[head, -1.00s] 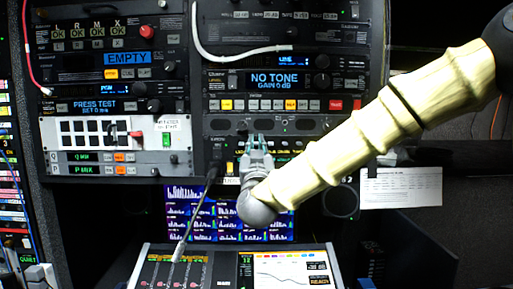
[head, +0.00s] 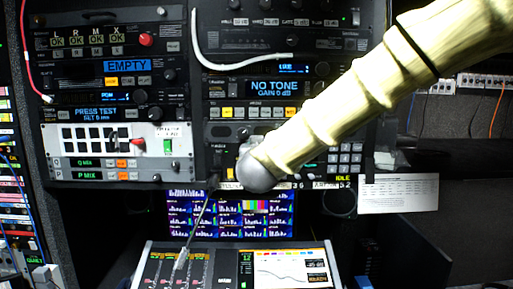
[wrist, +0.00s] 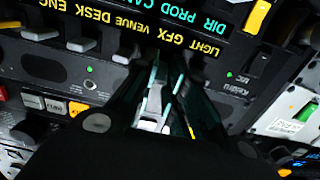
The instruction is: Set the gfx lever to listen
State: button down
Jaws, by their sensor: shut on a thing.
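My gripper (wrist: 166,82) is shut at the lever row in the wrist view, just below the yellow GFX label (wrist: 165,37), which appears upside down. It is shut on the gfx lever, which is mostly hidden between the fingers, so its position cannot be read. In the head view, my rounded wrist and pale arm cover the gripper and much of the lever panel (head: 222,133).
Neighbouring white levers stand close by under the DESK (wrist: 78,42) and ENG (wrist: 38,30) labels. A yellow lever (wrist: 258,15) stands at the upper right. A keypad (head: 345,158) and a console with screen (head: 285,268) lie near my arm.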

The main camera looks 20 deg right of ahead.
jog(key=c, duration=1.7)
grip_release()
jog(key=shift+d, duration=0.1)
jog(key=shift+c, duration=0.2)
jog(key=v, duration=1.1)
jog(key=shift+s, duration=0.4)
jog(key=shift+r, duration=0.1)
